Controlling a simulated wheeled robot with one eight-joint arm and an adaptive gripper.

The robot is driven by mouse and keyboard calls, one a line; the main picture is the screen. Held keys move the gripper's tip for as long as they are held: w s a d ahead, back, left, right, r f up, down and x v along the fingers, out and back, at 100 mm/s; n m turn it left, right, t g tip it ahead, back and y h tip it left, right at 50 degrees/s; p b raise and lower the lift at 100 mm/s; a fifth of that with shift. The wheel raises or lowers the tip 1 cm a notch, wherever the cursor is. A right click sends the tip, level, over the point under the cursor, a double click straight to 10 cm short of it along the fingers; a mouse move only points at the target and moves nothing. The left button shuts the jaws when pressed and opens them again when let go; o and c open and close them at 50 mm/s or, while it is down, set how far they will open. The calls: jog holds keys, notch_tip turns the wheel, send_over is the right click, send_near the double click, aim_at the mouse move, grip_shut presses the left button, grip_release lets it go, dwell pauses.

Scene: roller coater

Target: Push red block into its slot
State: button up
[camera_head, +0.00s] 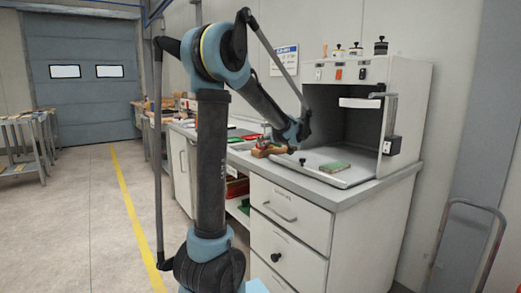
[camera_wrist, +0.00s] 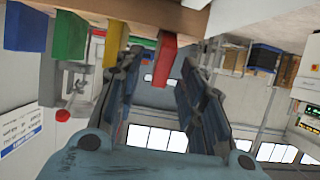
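The red block (camera_wrist: 165,52) stands out from the edge of a wooden board (camera_wrist: 225,14) in the wrist view, where the scene appears upside down. Yellow (camera_wrist: 114,44), green (camera_wrist: 70,36) and blue (camera_wrist: 27,27) blocks stand in a row beside it, to its left in the picture. My gripper (camera_wrist: 161,62) is open, with its fingers on either side of the red block and gaps visible between. The board also shows in the head view (camera_head: 268,153), on the counter under my gripper (camera_head: 284,142). The red block's slot cannot be made out.
The board rests on a grey-white counter (camera_head: 345,188) with drawers below. A white cabinet (camera_head: 415,95) stands on the counter to the right, with a green item (camera_head: 335,167) lying at its opening. Open floor (camera_head: 80,220) lies to the left, beside a yellow line.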

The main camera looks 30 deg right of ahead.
jog(key=shift+x, duration=1.2)
jog(key=shift+c, duration=0.3)
grip_shut()
